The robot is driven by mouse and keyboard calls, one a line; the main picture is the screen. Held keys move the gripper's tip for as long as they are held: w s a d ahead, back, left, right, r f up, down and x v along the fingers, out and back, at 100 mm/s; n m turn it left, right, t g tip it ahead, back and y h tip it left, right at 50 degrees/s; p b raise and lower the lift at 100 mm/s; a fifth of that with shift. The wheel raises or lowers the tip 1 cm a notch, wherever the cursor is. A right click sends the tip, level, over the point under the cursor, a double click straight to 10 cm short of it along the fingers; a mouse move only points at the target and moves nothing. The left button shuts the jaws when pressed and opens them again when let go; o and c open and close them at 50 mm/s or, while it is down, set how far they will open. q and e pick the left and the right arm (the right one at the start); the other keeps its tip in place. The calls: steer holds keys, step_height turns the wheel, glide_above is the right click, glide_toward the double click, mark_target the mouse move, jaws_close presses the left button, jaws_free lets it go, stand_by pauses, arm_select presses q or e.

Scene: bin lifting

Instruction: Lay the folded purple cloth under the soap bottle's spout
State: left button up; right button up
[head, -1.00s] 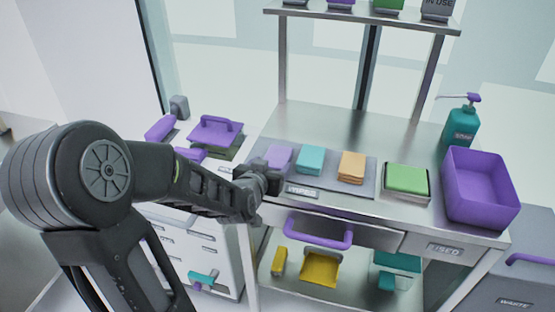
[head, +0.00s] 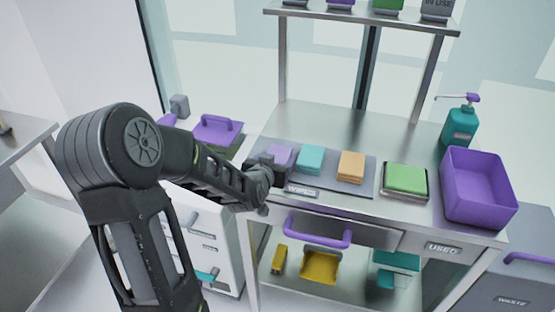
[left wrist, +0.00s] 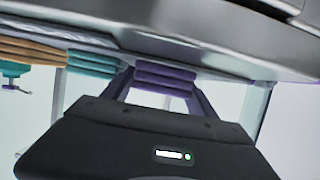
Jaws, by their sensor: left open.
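The folded purple cloth (head: 281,154) lies at the left end of the grey wipes mat (head: 330,179) on the steel bench. My left gripper (head: 270,168) is at the bench's front left, right by this cloth and partly hiding it. In the left wrist view, which looks upside down, the purple cloth (left wrist: 165,80) shows as a folded stack between the two open fingers; I cannot tell whether they touch it. My right gripper is not in view.
Teal (head: 311,160) and orange (head: 352,166) cloths sit right of the purple one. A green sponge-like block in a tray (head: 405,180) and a purple bin (head: 480,190) stand farther right. Bare steel lies behind the mat. A purple drawer handle (head: 318,235) juts from the bench front.

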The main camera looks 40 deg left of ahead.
mark_target(276, 159)
arm_select(q)
steer(key=c, duration=1.1)
step_height(276, 159, up, 10)
steer(key=shift+r, duration=0.1)
stand_by(1.0)
